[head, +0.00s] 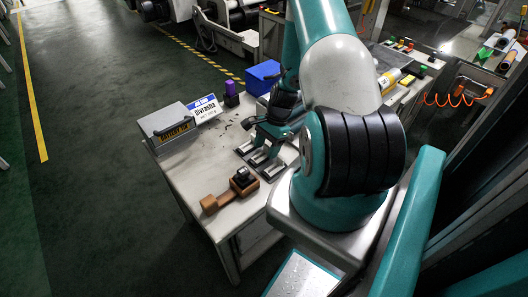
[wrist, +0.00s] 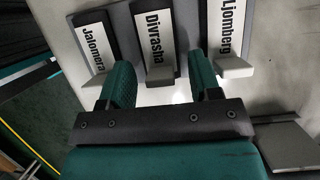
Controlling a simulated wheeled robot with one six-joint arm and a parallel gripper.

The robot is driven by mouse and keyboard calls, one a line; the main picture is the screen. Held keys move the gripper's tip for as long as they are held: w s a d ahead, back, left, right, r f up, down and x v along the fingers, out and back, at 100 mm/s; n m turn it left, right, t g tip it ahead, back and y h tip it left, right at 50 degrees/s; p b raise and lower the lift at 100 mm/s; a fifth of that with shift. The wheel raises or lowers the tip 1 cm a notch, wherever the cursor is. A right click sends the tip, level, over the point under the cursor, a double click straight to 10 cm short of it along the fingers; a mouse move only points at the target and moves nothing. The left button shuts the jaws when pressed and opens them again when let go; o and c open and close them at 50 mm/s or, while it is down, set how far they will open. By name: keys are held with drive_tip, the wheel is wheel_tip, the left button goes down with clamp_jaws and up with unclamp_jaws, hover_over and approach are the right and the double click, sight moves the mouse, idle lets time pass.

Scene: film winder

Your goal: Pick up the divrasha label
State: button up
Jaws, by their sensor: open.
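The divrasha label (wrist: 158,42) is a white strip reading "Divrasha" on a dark holder with a pale tab at its lower end. It is the middle one of three in the wrist view. My gripper (wrist: 162,64) is open and empty, with one green finger on each side of the label's lower end. I cannot tell whether the fingers touch anything. In the head view my gripper (head: 268,132) is over the table beside the row of labels (head: 262,158), whose text is too small to read there.
The Jalomora label (wrist: 94,45) stands left and the Ljomberg label (wrist: 227,28) right, close to my fingers. On the pale table (head: 205,170) are a grey box (head: 166,128), a "Divrasha" sign (head: 206,110), a purple-topped object (head: 231,92), a blue box (head: 263,77) and a brown wooden tool (head: 225,195).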

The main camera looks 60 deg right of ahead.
drive_tip(key=c, duration=0.8)
drive_tip(key=shift+c, duration=0.2)
